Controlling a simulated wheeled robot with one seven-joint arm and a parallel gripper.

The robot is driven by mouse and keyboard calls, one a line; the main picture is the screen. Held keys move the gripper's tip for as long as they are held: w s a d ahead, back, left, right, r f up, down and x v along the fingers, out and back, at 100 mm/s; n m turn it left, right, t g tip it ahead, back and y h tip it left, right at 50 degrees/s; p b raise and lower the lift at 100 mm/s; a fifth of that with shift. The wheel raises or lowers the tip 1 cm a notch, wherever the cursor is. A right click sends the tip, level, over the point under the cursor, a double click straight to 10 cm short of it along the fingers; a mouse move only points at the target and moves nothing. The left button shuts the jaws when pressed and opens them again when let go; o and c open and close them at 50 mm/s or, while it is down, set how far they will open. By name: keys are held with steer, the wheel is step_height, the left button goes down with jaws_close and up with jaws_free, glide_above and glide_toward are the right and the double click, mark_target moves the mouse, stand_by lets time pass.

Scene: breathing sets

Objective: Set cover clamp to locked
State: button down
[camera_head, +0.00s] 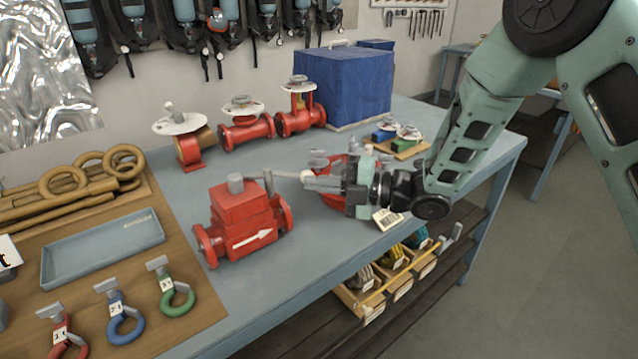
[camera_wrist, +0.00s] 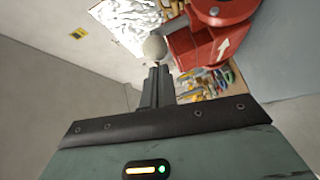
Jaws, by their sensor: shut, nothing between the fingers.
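A red valve body (camera_head: 242,222) with a white arrow stands on the blue-grey bench; it also shows in the wrist view (camera_wrist: 212,40). A grey lever (camera_head: 284,174), apparently the cover clamp, reaches right from its top and ends in a pale ball knob (camera_head: 307,176). The lever looks roughly level. My gripper (camera_head: 316,184) is right of the body with its fingers at the knob. In the wrist view my gripper (camera_wrist: 157,72) has its fingers together, with the knob (camera_wrist: 155,48) just beyond the tips. I cannot tell whether they touch. No label or locked mark is readable.
Another red part (camera_head: 334,198) sits behind my gripper, partly hidden. Several red valves with white discs (camera_head: 247,130) and a blue box (camera_head: 342,85) stand at the back. A wooden board (camera_head: 190,322) with a tray (camera_head: 103,246) and tagged rings lies left. The bench front is clear.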

steer(key=shift+w+d+n+g+b, duration=0.2)
steer(key=shift+w+n+g+b, duration=0.1)
steer(key=shift+w+g+b, duration=0.25)
steer(key=shift+s, duration=0.1)
steer(key=shift+w+d+n+g+y+b, duration=0.2)
steer(key=shift+w+n+g+b, duration=0.4)
steer(key=shift+w+g+b, duration=0.3)
steer(key=shift+w+d+n+g+y+b, duration=0.1)
steer(key=shift+w+d+n+g+b, duration=0.1)
steer(key=shift+w+n+g+b, duration=0.65)
steer(key=shift+w+d+n+g+y+b, duration=0.1)
steer(key=shift+w+d+n+g+b, duration=0.2)
steer(key=shift+w+g+b, duration=0.6)
steer(key=shift+s+a, duration=0.1)
steer(key=shift+s, duration=0.1)
